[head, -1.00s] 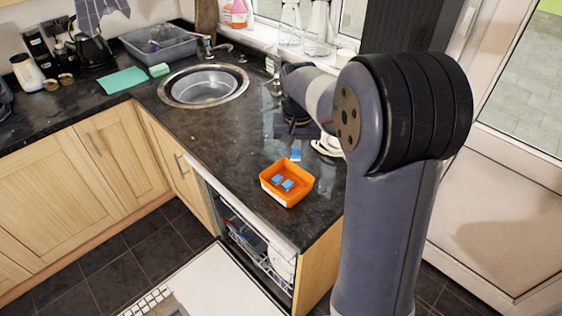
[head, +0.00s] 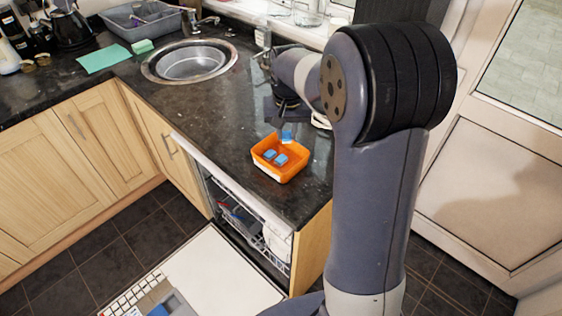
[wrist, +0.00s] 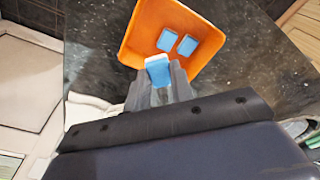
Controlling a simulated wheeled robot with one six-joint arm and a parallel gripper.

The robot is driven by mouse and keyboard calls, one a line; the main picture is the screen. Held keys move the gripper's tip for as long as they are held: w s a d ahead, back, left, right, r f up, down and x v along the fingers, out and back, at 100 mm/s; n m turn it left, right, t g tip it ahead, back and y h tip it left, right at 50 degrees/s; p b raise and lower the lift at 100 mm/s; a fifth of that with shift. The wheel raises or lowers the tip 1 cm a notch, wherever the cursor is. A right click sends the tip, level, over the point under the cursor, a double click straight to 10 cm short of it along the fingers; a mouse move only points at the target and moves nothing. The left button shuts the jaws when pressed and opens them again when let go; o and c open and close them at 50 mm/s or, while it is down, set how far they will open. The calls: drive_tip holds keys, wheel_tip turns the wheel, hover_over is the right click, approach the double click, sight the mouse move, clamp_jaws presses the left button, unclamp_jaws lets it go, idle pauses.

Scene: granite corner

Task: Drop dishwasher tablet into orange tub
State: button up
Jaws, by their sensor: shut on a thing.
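The orange tub (head: 264,166) stands on the dark worktop near its front edge, with two blue tablets (head: 280,159) lying inside it. In the wrist view the tub (wrist: 140,37) is just beyond my fingertips, and the two tablets (wrist: 187,45) show on its floor. My gripper (wrist: 159,80) is shut on another dishwasher tablet (wrist: 158,68), blue with a white end. In the head view the held tablet (head: 287,136) hangs at the tub's far right rim, seemingly above it. Its exact height over the rim cannot be told.
The sink (head: 190,62) lies at the back left, with a grey basin (head: 140,22) beyond it. The dishwasher door (head: 215,275) is open below the worktop. A white object (head: 320,120) sits behind my arm. The worktop left of the tub is clear.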

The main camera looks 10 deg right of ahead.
drive_tip(key=o, duration=1)
drive_tip(key=shift+o, duration=0.2)
drive_tip(key=shift+r, duration=0.1)
wheel_tip(320, 180, up, 11)
drive_tip(key=s, duration=0.1)
drive_tip(key=shift+s+f+b, duration=0.15)
drive_tip(key=shift+f+b, duration=0.05)
drive_tip(key=shift+b, duration=0.1)
drive_tip(key=shift+a+f, duration=0.1)
drive_tip(key=f, duration=0.6)
drive_tip(key=w+f, duration=0.1)
drive_tip(key=f, duration=0.2)
drive_tip(key=shift+f+p, duration=0.3)
drive_tip(key=shift+p, duration=0.05)
drive_tip(key=shift+w+f+p, duration=0.1)
drive_tip(key=shift+w+p, duration=0.05)
drive_tip(key=shift+p, duration=0.2)
drive_tip(key=shift+r+p, duration=1.9)
drive_tip(key=shift+r, duration=0.55)
